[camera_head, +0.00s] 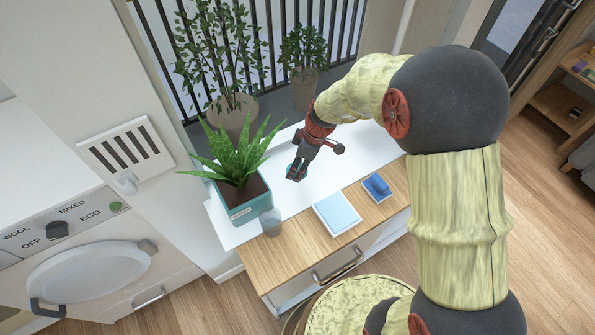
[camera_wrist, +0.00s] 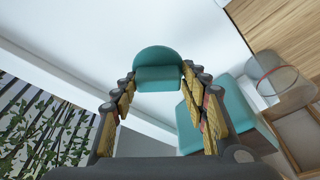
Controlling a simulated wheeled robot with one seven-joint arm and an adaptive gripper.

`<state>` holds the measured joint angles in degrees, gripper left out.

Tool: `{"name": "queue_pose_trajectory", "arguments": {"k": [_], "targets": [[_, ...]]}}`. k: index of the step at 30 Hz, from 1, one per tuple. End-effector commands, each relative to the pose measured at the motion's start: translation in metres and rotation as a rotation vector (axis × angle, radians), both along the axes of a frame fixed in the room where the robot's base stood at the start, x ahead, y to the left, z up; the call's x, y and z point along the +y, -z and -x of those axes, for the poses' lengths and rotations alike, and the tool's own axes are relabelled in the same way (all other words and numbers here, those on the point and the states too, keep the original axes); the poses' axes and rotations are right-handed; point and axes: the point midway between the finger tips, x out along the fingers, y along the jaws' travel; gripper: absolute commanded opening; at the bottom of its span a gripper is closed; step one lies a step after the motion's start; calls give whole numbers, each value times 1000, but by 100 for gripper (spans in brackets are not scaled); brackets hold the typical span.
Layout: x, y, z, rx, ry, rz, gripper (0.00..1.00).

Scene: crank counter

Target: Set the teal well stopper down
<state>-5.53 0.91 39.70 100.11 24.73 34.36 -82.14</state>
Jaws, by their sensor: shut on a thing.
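The teal well stopper (camera_wrist: 158,72) is a rounded piece between my fingertips in the wrist view. My gripper (camera_head: 297,172) is shut on it above the white part of the counter, to the right of the planter. In the head view the fingers hide most of the stopper. I cannot tell from the frames whether its underside touches the counter. The teal planter (camera_head: 246,214) with a spiky green plant stands at the counter's left end. It also shows in the wrist view (camera_wrist: 237,102), right of the stopper.
A clear glass (camera_head: 271,222) stands in front of the planter. A light blue and white square item (camera_head: 337,213) and a blue block (camera_head: 377,187) lie on the wooden strip (camera_head: 300,245). Potted plants (camera_head: 235,115) stand behind by the railing. White counter around my gripper is clear.

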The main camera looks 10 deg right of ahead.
Motion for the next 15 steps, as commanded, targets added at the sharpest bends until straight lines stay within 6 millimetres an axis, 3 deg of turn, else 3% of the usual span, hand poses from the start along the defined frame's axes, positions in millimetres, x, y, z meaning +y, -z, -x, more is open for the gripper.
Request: {"name": "queue_pose_trajectory", "arguments": {"k": [6,12,13,15], "targets": [[-1,32,-1,2,2,0,0],[-1,33,0,3,0,1,0],[-1,34,0,3,0,1,42],[-1,34,1,4,0,1,46]]}}
